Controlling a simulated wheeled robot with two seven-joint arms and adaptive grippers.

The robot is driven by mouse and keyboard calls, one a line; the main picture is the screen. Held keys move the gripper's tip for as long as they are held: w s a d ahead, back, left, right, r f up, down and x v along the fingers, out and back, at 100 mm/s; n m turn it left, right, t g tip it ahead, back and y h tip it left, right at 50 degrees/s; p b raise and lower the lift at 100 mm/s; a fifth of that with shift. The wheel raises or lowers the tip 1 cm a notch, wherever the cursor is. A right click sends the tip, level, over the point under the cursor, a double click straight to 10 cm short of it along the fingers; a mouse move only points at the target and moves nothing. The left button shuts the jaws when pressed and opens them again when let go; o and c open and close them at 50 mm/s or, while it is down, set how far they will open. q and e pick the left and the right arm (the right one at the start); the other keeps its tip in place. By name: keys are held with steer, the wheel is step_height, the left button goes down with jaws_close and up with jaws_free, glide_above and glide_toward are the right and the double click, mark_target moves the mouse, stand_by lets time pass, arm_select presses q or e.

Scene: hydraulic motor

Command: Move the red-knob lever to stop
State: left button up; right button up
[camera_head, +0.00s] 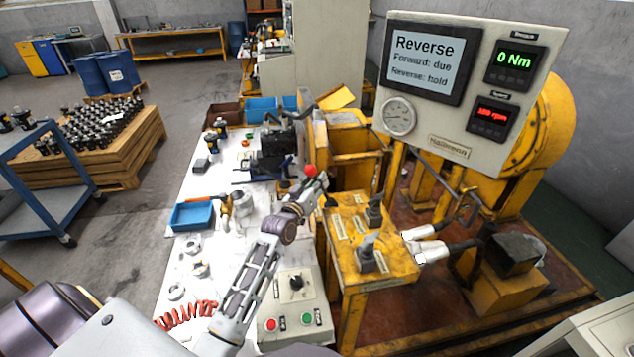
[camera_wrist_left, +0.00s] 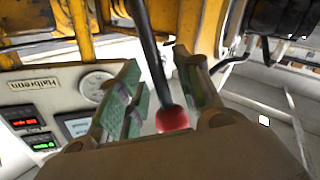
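The lever's red ball knob (camera_head: 310,171) shows just at the tip of my left arm in the head view. In the left wrist view the red knob (camera_wrist_left: 172,119) sits near the gripper's palm, and the dark lever shaft (camera_wrist_left: 151,52) runs up between the fingers. My left gripper (camera_head: 316,183) is around the lever; it also shows in the left wrist view (camera_wrist_left: 163,88). Its green-padded fingers are apart, with a gap beside the shaft. The display (camera_head: 424,62) reads "Reverse", "Forward: due", "Reverse: hold". My right gripper is out of view.
The torque readout (camera_head: 515,60) shows 0 Nm; a red readout (camera_head: 492,117) sits below it. A yellow stand (camera_head: 350,278) with small levers is right of my arm. A control box (camera_head: 292,300) with red and green buttons lies below. A blue tray (camera_head: 193,215) is on the white bench.

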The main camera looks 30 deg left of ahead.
arm_select(q)
steer(key=shift+w, duration=0.3)
jaws_close()
stand_by(0.4)
